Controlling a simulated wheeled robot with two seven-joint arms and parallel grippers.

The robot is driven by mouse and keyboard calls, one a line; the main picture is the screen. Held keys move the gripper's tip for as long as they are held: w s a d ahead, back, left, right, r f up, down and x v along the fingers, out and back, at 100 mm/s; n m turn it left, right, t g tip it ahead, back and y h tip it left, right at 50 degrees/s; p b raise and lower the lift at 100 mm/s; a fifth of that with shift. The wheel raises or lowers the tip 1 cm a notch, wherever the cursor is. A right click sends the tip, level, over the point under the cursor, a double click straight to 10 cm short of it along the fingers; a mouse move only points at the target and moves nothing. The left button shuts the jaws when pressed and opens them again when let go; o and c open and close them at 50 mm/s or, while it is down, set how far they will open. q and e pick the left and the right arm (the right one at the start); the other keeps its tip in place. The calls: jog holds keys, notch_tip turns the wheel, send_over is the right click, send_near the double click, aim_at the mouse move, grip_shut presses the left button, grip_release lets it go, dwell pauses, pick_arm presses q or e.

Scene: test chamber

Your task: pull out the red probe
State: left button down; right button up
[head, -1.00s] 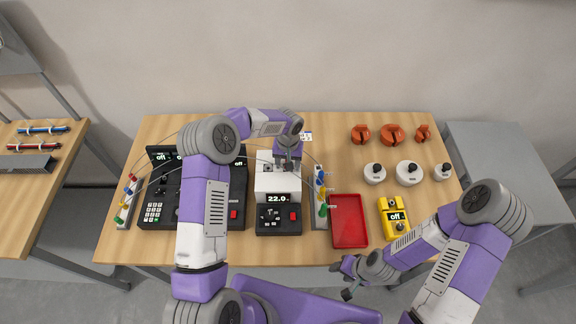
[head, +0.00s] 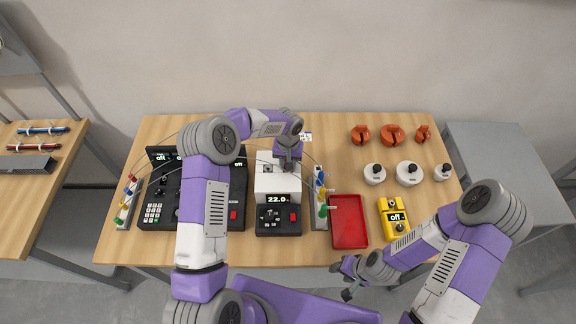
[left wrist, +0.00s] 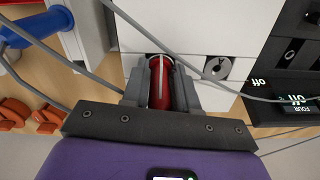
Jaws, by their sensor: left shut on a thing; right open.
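The red probe (left wrist: 160,82) is upright in the left wrist view, held between the two grey fingers of my left gripper (left wrist: 160,88), with a grey cable across it. In the head view my left gripper (head: 288,164) is over the back right of the white block (head: 278,184); the probe is hidden there. The white block also shows close behind the probe in the left wrist view (left wrist: 190,35). I cannot tell whether the probe's tip is inside it. My right gripper (head: 342,281) is open and empty, off the table's front edge.
A black panel (head: 236,196) stands left of the block, a black unit reading 22.0 (head: 268,222) in front. A rack of coloured probes (head: 320,222), a red tray (head: 348,238) and a yellow meter (head: 388,207) are right. Grey cables arch over the panel.

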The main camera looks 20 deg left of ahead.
pick_arm(q)
jog(key=shift+r, duration=0.85)
dwell(0.6)
jog(key=shift+r+p, duration=0.4)
jog(key=shift+r, duration=4.25)
jog(key=shift+r, duration=1.55)
